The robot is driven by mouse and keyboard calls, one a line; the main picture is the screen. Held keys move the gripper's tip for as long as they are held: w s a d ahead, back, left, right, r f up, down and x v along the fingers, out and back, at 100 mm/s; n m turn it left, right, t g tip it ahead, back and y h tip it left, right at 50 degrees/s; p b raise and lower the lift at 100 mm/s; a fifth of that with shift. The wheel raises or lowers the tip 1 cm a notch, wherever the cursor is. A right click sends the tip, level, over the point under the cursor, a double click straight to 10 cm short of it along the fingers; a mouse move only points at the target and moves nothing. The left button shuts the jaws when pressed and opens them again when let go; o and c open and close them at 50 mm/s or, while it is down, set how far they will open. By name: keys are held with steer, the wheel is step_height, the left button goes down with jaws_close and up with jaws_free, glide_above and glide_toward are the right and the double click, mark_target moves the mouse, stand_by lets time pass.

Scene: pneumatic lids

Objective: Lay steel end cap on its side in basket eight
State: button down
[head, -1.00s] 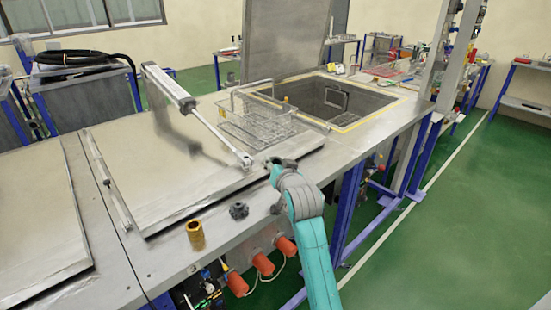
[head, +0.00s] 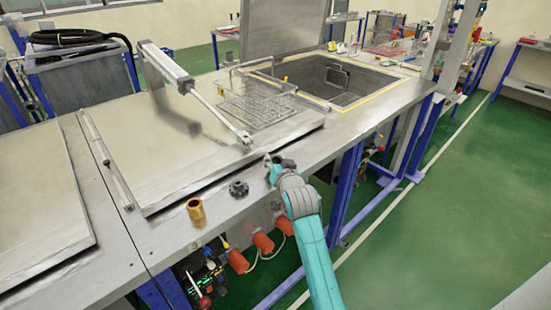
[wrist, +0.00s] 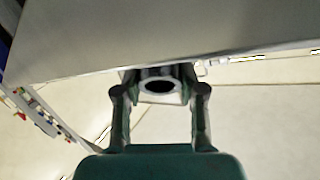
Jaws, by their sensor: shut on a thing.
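My gripper (wrist: 159,92) is shut on the steel end cap (wrist: 160,76), a grey round piece with a dark round opening, seen between the two fingers in the wrist view. In the head view my gripper (head: 270,158) is small, above the front edge of the bench, and the cap cannot be made out clearly. A wire basket (head: 258,105) with a tall handle and a yellow tag stands on the closed metal lid, beyond my gripper. The number on its tag is not readable, and the basket looks empty.
A brass cylinder (head: 195,209) and a dark knobbed part (head: 239,188) stand on the bench's front strip, left of my gripper. A pneumatic cylinder (head: 165,66) slants over the closed lid (head: 180,155). An open tank (head: 345,80) lies behind, right of the basket.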

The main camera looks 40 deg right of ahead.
stand_by(0.4)
steer(key=c, duration=0.6)
jaws_free()
steer(key=shift+f, duration=0.1)
steer(key=v, duration=1.2)
